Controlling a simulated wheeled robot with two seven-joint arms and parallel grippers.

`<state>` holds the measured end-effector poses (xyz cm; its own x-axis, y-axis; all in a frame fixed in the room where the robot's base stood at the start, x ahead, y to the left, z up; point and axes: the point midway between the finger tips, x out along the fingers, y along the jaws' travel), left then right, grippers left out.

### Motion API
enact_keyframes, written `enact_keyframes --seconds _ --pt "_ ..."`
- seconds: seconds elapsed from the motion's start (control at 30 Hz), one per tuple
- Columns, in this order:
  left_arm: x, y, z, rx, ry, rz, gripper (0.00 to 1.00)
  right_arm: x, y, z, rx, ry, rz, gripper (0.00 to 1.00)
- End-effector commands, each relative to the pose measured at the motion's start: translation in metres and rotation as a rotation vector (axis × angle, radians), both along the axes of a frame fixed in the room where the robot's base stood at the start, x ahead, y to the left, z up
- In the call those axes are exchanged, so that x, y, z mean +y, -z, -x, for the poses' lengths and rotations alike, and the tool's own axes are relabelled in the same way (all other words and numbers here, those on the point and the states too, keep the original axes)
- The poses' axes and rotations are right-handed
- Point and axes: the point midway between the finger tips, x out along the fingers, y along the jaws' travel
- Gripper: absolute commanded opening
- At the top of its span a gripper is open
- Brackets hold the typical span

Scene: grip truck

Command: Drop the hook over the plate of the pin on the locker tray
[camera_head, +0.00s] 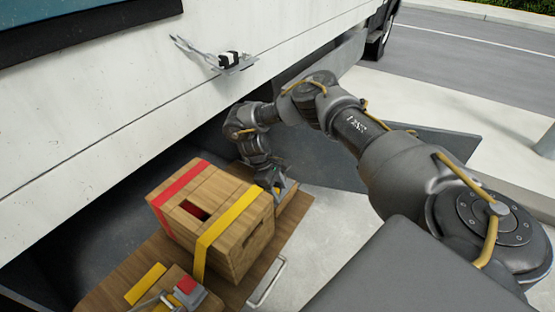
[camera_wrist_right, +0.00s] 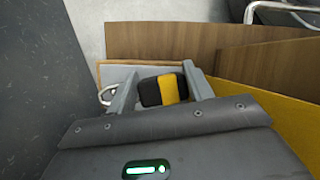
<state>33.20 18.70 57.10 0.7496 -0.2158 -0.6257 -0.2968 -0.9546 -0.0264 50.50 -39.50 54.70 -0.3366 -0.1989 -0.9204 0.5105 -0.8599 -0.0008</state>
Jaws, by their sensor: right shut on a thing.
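My right gripper (camera_head: 274,184) is low beside the far right corner of the wooden crate, over the wooden tray (camera_head: 228,292). In the right wrist view its two fingers (camera_wrist_right: 160,82) stand either side of a black block with a yellow band (camera_wrist_right: 172,88), and it is shut on that block. A small bright metal loop (camera_wrist_right: 107,95) shows just left of the left finger; whether it is the hook or part of the tray I cannot tell. The pin and its plate cannot be made out with certainty.
The wooden crate (camera_head: 234,222) bears a red strap (camera_head: 182,181) and a yellow strap (camera_head: 226,219). A red-topped metal fitting (camera_head: 186,285) lies near the front. A metal handle (camera_head: 266,284) edges the tray. The white truck side (camera_head: 120,110) with a metal latch (camera_head: 232,63) stands behind.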

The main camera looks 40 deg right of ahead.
Motion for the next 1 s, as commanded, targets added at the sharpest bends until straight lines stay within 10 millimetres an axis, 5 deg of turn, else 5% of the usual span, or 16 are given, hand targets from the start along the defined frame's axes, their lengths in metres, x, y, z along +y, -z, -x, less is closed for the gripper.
enact_keyframes --seconds 0.5,0.53,0.7,1.0 --pt "0.0000 0.0004 0.0000 0.000 0.000 0.000 0.38 0.0009 0.0000 -0.0029 -0.008 -0.002 0.000 0.13" --pt "0.0001 0.0004 0.0000 0.001 0.000 0.000 0.38 0.0008 0.0001 -0.0030 -0.008 -0.002 0.000 0.52" --pt "0.0002 0.0004 0.0000 0.001 0.000 0.000 0.38 0.0005 -0.0002 -0.0026 -0.006 -0.001 0.001 0.74" --pt "0.0003 0.0000 -0.0001 0.000 -0.001 -0.001 0.38 0.0002 -0.0008 -0.0023 -0.006 -0.001 0.001 0.76"
